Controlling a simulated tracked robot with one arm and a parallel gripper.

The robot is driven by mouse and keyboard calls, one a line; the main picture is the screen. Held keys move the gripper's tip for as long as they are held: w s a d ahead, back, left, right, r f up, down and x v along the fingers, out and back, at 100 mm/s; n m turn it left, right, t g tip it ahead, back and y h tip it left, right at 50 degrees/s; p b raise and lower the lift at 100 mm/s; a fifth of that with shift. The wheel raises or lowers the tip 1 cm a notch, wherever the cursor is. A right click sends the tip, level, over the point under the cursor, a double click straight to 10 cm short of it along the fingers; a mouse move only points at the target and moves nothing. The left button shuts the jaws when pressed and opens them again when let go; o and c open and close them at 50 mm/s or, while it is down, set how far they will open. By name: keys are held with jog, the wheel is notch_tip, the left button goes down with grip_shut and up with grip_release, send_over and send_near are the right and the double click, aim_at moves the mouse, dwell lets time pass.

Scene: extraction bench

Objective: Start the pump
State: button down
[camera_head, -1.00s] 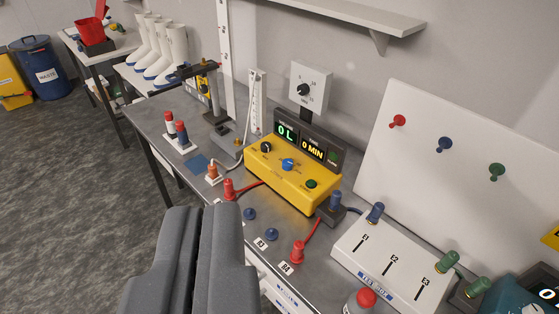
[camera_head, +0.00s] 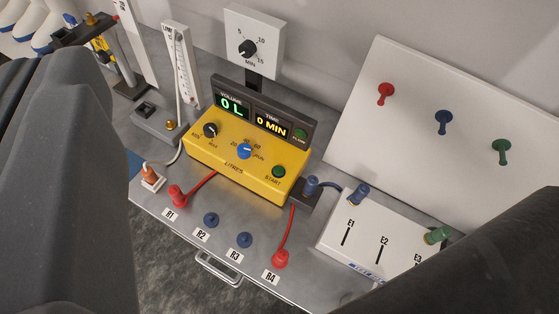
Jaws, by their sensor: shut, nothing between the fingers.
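The pump is a yellow box (camera_head: 235,178) on the grey bench. Its black display panel (camera_head: 296,148) reads 0 L and 0 MIN. A green START button (camera_head: 279,172) is on its right top face. A blue LITRES knob (camera_head: 244,151) and a black MIN–MAX knob (camera_head: 210,130) are to the left of it. A small green FLOW light (camera_head: 299,134) is on the panel. My gripper (camera_head: 48,72), large and dark grey, fills the left edge; its fingers are together and empty. In the picture it lies well left of the pump, apart from the button.
Red plugs are at R1 (camera_head: 177,194) and R4 (camera_head: 280,258); blue caps are at R2 (camera_head: 211,220) and R3 (camera_head: 245,240). A white valve box (camera_head: 340,250) is right. A white timer dial (camera_head: 248,47) stands behind. A dark shape covers the lower right.

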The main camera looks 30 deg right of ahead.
jog(key=m+g+y+p, duration=0.2)
jog(key=m+g+p, duration=0.1)
jog(key=m+g, duration=0.3)
send_over(282, 174)
notch_tip(282, 174, down, 40)
jog(key=r, duration=0.1)
jog(key=shift+f, duration=0.25)
jog(key=shift+f, duration=0.15)
notch_tip(282, 174, down, 7)
jog(key=shift+f+b, duration=0.1)
jog(key=shift+b, duration=0.85)
jog(key=shift+f+b, duration=0.3)
jog(key=shift+f, duration=0.4)
